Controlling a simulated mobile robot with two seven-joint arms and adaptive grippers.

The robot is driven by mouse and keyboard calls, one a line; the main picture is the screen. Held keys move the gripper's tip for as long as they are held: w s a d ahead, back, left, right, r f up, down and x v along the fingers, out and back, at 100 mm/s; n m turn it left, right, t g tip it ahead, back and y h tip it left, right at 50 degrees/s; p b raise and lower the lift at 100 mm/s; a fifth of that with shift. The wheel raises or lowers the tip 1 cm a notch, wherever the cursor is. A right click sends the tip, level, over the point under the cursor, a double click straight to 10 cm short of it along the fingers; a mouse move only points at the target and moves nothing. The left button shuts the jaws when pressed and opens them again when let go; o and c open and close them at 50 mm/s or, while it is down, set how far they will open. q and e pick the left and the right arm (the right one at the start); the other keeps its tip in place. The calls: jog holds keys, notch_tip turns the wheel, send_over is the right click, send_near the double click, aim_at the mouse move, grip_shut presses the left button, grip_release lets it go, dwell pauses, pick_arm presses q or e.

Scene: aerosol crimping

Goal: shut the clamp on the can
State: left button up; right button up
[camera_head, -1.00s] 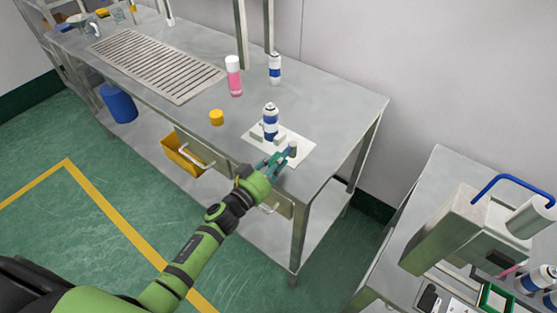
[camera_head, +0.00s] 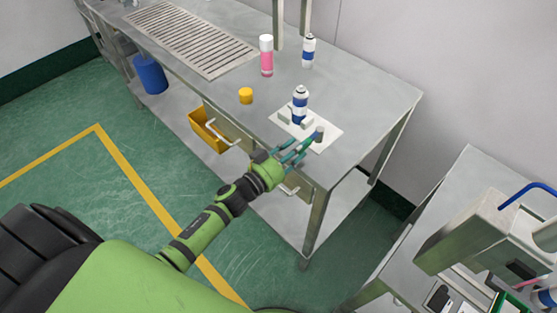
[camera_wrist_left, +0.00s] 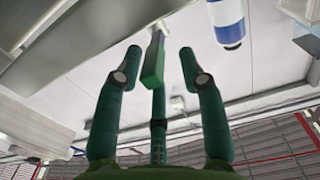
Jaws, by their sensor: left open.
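The can (camera_head: 300,105), white with a blue band, stands upright on a white plate (camera_head: 328,141) near the table's front edge. Small grey clamp blocks (camera_head: 284,115) sit beside its base, and a short grey cylinder (camera_head: 319,133) stands at the plate's right side. I cannot tell how far the clamp is closed.
A pink spray can (camera_head: 266,56), another blue-and-white can (camera_head: 308,50) and a yellow cap (camera_head: 246,96) stand on the metal table (camera_head: 375,100). A second table with a grey machine (camera_head: 475,238) is at right. A yellow bin (camera_head: 207,130) hangs below.

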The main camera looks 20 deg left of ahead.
pick_arm(q)
jog(key=v, duration=0.9)
jog(key=shift+a, duration=0.2)
jog(key=shift+s, duration=0.1)
